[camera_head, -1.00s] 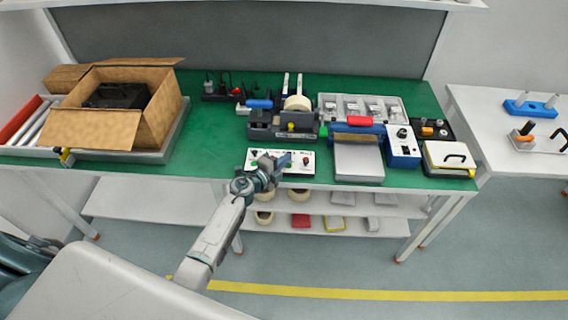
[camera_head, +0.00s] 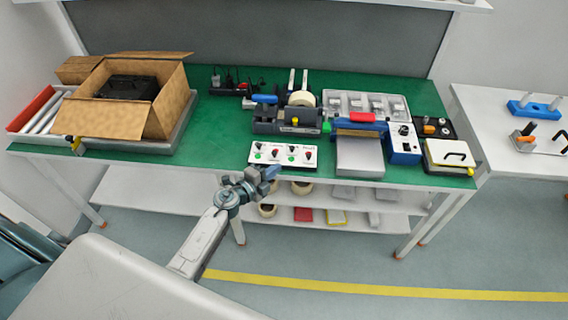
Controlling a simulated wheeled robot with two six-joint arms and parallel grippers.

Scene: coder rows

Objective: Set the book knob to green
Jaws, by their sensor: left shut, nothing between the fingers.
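A white panel (camera_head: 283,156) with several small dark knobs and green and red marks lies at the front edge of the green bench. Its lettering is too small to read, so I cannot tell which knob is the book knob or how it is set. My left gripper (camera_head: 270,173) is shut and empty. It is in front of and below the panel's front edge, apart from the knobs. My right gripper is not in view.
On the green bench (camera_head: 215,132), an open cardboard box (camera_head: 168,107) stands at the left. A dark machine (camera_head: 286,121) sits behind the panel. A blue and grey device (camera_head: 360,152) is to its right. A lower shelf (camera_head: 135,200) runs beneath.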

